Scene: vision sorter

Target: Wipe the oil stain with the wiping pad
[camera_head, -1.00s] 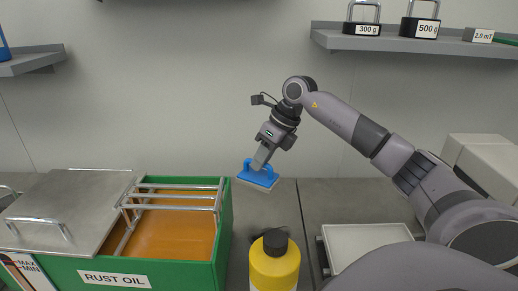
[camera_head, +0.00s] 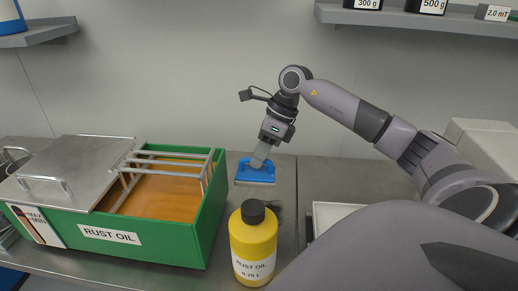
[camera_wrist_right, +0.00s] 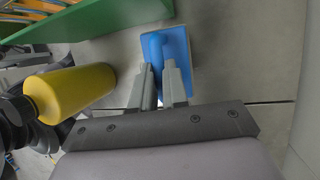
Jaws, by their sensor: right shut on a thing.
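My right gripper (camera_head: 262,157) is shut on the handle of the blue wiping pad (camera_head: 256,174). The pad is at the back of the grey worktop, just right of the green tank; I cannot tell whether its underside touches the surface. In the right wrist view, the fingers (camera_wrist_right: 162,76) pinch the handle of the pad (camera_wrist_right: 178,48). A dark patch (camera_head: 278,209) on the worktop, partly hidden behind the yellow bottle, may be the oil stain or a shadow. It lies in front of the pad. My left gripper is not in view.
The green RUST OIL tank (camera_head: 198,236) with a metal lid and rack stands close left of the pad. A yellow rust oil bottle (camera_head: 252,241) stands in front. A white tray (camera_head: 328,214) lies to the right. Shelves with weights hang above.

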